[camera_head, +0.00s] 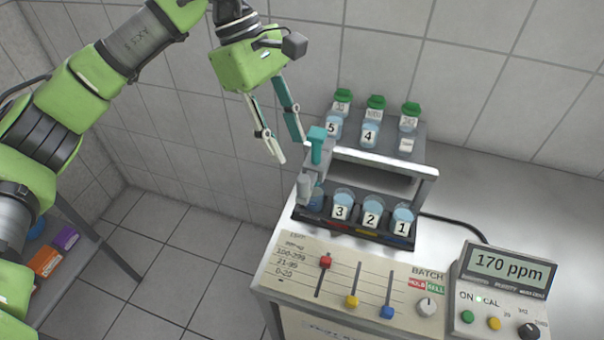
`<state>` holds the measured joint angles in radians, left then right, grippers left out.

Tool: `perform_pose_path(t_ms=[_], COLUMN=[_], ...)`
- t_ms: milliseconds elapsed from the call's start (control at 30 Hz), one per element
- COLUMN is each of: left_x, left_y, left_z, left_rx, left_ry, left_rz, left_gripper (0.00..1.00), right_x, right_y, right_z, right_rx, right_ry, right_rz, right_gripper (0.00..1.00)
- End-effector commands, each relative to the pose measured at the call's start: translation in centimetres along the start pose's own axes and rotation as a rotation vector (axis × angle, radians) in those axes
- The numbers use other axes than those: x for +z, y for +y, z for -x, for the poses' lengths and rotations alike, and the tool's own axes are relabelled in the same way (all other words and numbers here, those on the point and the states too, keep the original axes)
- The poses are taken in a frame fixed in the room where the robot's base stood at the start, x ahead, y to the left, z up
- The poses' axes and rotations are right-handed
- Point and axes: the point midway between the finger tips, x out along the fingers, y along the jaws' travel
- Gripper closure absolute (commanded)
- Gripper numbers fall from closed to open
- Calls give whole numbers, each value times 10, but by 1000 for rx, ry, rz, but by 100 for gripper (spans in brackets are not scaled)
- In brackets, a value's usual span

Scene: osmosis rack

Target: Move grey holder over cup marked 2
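The grey holder (304,188) is at the left end of the rack, with a teal handle (316,146) standing up behind it. It is beside a cup (317,199) whose label I cannot see. The cup marked 2 (371,215) stands in the front row between the cups marked 3 (341,207) and 1 (401,222). My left gripper (289,147) is open, its fingers pointing down, just left of the teal handle. Nothing shows between its fingers. My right gripper is not in view.
The rack's upper shelf (385,159) holds cups marked 5 (333,127) and 4 (369,134) and several green-capped bottles (376,106). In front are a slider panel (340,285) and a meter reading 170 ppm (506,270).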

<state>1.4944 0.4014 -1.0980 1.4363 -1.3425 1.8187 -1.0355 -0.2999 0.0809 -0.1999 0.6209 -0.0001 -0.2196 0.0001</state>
Motion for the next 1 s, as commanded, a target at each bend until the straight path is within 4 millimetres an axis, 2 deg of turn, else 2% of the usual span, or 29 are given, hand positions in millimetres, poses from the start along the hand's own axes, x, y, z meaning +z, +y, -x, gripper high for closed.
perform_pose_path(t_ms=[200, 400, 600, 867, 1000], left_x=[2, 2, 2, 1, 1], left_y=[-1, 0, 0, 0, 0], left_z=[-46, -77, -91, -92, -92], left_rx=[-4, -2, 1, 1, 1], left_ry=[-3, -4, -3, -3, -3], left_rz=[1, 1, 0, 0, 0], left_gripper=[66, 66, 66, 66, 100], right_x=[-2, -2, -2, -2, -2], right_y=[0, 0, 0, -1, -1], right_z=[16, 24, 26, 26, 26], right_rx=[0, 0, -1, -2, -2], right_ry=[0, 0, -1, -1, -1], right_rz=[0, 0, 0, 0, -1], right_gripper=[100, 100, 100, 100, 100])
